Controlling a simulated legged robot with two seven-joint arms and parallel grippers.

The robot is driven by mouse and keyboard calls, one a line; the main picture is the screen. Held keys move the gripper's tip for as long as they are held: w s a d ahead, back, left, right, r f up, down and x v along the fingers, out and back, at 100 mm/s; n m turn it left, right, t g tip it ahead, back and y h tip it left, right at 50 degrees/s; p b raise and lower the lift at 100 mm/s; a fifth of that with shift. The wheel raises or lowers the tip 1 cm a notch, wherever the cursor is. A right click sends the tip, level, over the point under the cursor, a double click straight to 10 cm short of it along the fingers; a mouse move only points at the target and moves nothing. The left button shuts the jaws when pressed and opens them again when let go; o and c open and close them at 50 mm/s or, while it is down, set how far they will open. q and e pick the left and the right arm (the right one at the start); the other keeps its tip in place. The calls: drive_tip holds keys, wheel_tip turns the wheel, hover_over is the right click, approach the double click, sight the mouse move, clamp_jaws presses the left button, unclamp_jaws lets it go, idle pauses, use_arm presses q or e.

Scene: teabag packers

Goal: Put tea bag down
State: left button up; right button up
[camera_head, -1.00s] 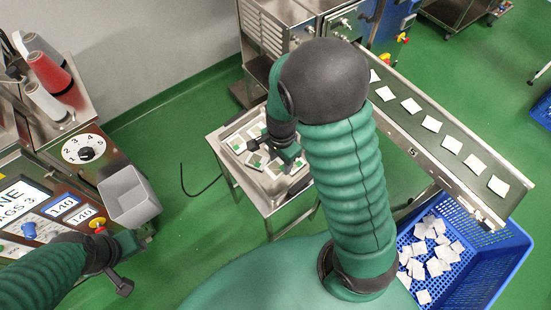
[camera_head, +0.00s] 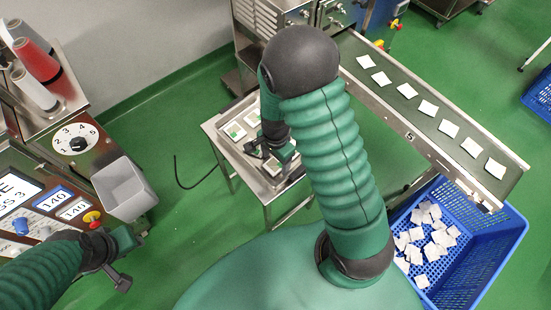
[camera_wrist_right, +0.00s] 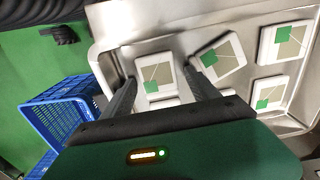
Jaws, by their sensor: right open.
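White tea bags with green tags lie in a metal tray (camera_head: 212,129) on a small table. My right gripper (camera_head: 270,156) is over that tray, partly hidden by its arm. In the right wrist view its fingers (camera_wrist_right: 162,80) are open, pointing into the tray (camera_wrist_right: 103,42). One tea bag (camera_wrist_right: 155,76) lies between the fingertips; I cannot tell whether they touch it. A tilted tea bag (camera_wrist_right: 222,58) is just right of the right finger, and others lie further right. My left gripper (camera_head: 118,268) is low at left near the control panel; its jaws are unclear.
A conveyor (camera_head: 415,118) at right carries a row of white bags. A blue crate (camera_head: 490,262) below its end holds several white bags. A grey bin (camera_head: 122,188) hangs by the machine panel at left.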

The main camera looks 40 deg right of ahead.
sight(276, 163)
drive_tip(key=shift+d+r, duration=0.1)
drive_tip(key=shift+r, duration=0.3)
wheel_tip(276, 163, up, 11)
drive_tip(key=p, duration=0.3)
drive_tip(key=s+a+r+n+t, duration=0.2)
drive_tip(key=s+a+r+n, duration=0.2)
drive_tip(key=n, duration=1.2)
drive_tip(key=shift+s+a+r+t, duration=0.3)
drive_tip(key=shift+s+a, duration=0.05)
drive_tip(key=shift+a, duration=0.45)
drive_tip(key=p+v, duration=0.3)
drive_tip(key=p, duration=0.1)
drive_tip(key=shift+w+d+r, duration=0.1)
drive_tip(key=shift+w+r, duration=0.15)
drive_tip(key=shift+r, duration=0.1)
drive_tip(key=shift+w, duration=0.1)
